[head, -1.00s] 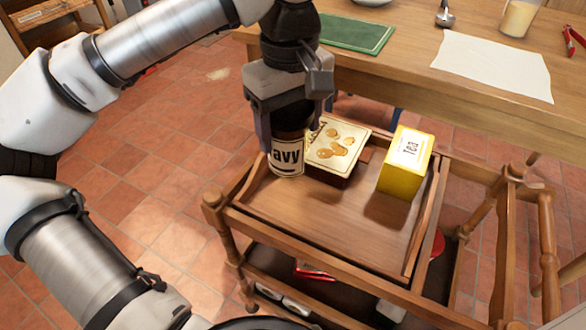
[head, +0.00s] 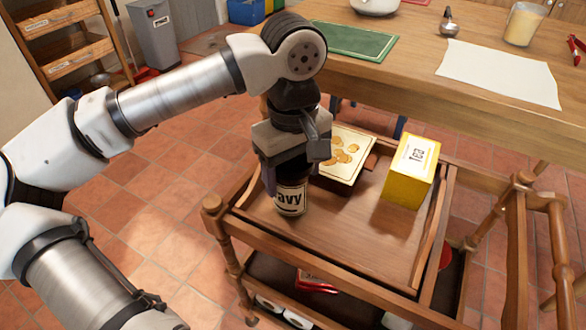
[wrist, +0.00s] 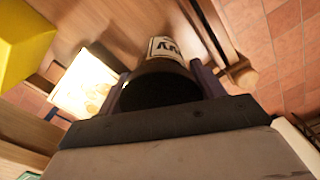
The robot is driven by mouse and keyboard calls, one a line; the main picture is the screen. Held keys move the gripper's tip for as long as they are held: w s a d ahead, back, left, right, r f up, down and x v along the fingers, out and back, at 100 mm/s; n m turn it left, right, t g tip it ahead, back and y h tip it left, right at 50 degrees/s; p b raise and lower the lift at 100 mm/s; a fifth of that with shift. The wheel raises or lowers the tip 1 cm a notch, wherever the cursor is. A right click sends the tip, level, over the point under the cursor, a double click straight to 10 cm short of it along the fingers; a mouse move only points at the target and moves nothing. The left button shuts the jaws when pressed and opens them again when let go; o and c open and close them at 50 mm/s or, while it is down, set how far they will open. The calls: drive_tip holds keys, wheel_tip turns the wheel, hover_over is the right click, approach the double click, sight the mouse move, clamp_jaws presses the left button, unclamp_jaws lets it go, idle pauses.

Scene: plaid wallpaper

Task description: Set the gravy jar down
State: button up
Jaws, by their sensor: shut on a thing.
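The gravy jar (head: 291,197) is dark with a cream label reading "avy". It is upright at the left part of the wooden trolley's top tray (head: 330,236). My gripper (head: 287,172) is above it, pointing down and shut on its upper part. The jar also shows in the wrist view (wrist: 165,50), between the two fingers (wrist: 160,85). Its base looks at or just above the tray surface; I cannot tell if it touches.
A cream box with a cookie picture (head: 345,155) stands just behind the jar. A yellow tea box (head: 411,172) stands to the right. The tray's front middle is clear. A table (head: 480,105) with a green board (head: 350,40) and white paper (head: 497,73) lies behind.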

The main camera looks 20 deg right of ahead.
drive_tip(key=o, duration=1.3)
drive_tip(key=shift+f, duration=0.1)
drive_tip(key=shift+c, duration=0.2)
wheel_tip(320, 180, up, 12)
drive_tip(key=p, duration=0.3)
drive_tip(key=shift+r, duration=0.2)
